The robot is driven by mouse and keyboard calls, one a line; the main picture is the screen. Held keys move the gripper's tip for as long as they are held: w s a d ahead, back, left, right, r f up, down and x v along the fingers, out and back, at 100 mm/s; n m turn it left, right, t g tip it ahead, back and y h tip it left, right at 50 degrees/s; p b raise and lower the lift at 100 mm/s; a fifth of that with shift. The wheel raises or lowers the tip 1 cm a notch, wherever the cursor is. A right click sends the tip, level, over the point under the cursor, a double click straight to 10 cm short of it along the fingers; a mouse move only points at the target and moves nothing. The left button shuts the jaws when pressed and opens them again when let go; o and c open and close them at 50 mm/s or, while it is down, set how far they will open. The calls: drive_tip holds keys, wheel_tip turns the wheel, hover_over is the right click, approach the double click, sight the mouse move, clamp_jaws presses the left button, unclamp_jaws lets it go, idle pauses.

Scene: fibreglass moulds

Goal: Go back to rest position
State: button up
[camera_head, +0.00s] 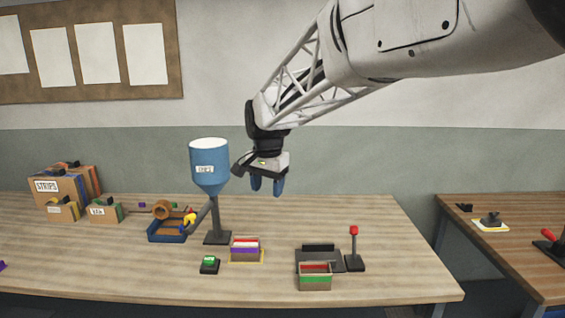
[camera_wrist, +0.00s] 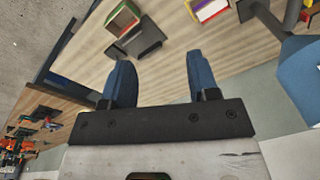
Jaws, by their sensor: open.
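My gripper (camera_head: 267,186) hangs above the back part of the wooden table (camera_head: 150,275), to the right of a blue hopper (camera_head: 209,165) on a dark stand. Its two blue fingers point down, stand apart and have nothing between them. In the wrist view my gripper (camera_wrist: 158,78) also shows open and empty, with the tabletop beyond the fingertips. The fingers touch nothing that I can see.
A box with a purple band (camera_head: 245,251), a box with a green band (camera_head: 315,278), a red-knobbed lever (camera_head: 354,249) and a green button (camera_head: 209,264) stand on the table. Labelled boxes (camera_head: 62,187) stand at left. A second table (camera_head: 520,240) is at right.

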drive_tip(key=s+d+f+n, duration=0.1)
drive_tip(key=s+d+f, duration=0.1)
drive_tip(key=s+d, duration=0.5)
drive_tip(key=s+d+f+n+t, duration=0.1)
drive_tip(key=s+d, duration=0.7)
drive_tip(key=s, duration=0.9)
drive_tip(key=s+d+f+n, duration=0.3)
drive_tip(key=s+d+f, duration=0.2)
drive_tip(key=s, duration=0.7)
drive_tip(key=shift+s+d+t, duration=0.3)
drive_tip(key=shift+d, duration=0.9)
drive_tip(key=shift+f, duration=0.1)
